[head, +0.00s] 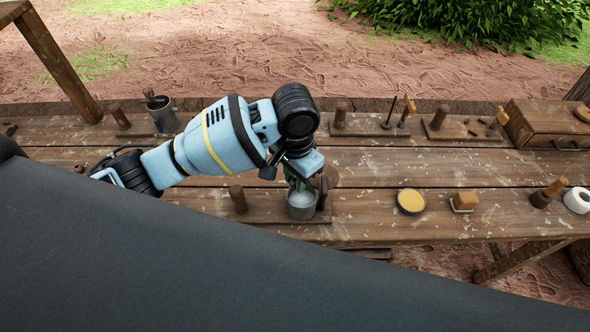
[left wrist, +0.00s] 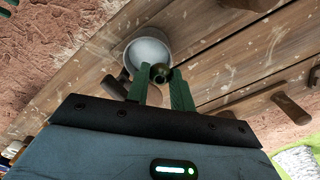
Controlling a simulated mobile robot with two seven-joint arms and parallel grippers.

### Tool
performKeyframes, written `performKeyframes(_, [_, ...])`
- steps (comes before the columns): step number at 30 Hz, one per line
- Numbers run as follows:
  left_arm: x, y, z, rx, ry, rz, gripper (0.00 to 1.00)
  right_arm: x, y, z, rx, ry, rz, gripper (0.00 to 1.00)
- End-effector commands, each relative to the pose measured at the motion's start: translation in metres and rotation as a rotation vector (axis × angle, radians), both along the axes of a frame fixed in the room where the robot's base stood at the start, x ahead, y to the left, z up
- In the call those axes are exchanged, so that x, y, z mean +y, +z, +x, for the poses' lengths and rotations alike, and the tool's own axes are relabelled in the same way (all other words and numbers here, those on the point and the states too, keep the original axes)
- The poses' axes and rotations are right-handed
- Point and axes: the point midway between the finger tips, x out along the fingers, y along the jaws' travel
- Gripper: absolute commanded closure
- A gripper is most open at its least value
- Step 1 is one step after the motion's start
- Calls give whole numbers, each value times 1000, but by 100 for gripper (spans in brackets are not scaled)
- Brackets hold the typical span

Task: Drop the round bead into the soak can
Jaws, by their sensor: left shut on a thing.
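The soak can (head: 301,204) is a grey metal can standing on a wooden board (head: 262,207) at the front middle of the bench. Its round pale inside shows in the left wrist view (left wrist: 147,52). My left gripper (head: 300,184) hangs over the can, pointing down. In the left wrist view its green fingers (left wrist: 161,82) are shut on the round bead (left wrist: 160,72), a small dark olive ball. The bead appears at the near rim of the can's mouth in that view. Its exact height above the can is unclear. My right gripper is not in view.
Upright wooden pegs stand near the can, one on the left (head: 238,199). A tin with yellow contents (head: 410,202), a wooden block (head: 464,201) and a white roll (head: 577,201) are to the right. A metal can with tools (head: 162,115) and a wooden box (head: 548,124) stand farther back.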

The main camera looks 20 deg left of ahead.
Motion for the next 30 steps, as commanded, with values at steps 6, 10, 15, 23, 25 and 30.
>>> performKeyframes(6, [0, -2, 0, 0, 0, 0, 98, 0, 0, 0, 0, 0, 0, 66])
performKeyframes(10, [0, -2, 0, 0, 0, 0, 72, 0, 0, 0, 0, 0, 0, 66])
performKeyframes(15, [0, -1, 0, 0, 0, 0, 51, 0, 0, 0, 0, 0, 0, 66])
performKeyframes(23, [0, -1, 0, -1, 0, -1, 51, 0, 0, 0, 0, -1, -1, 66])
performKeyframes(25, [0, 3, 0, -1, 0, -2, 51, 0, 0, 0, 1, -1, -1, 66])
performKeyframes(30, [-1, 24, 1, -3, 0, -3, 51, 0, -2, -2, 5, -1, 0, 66])
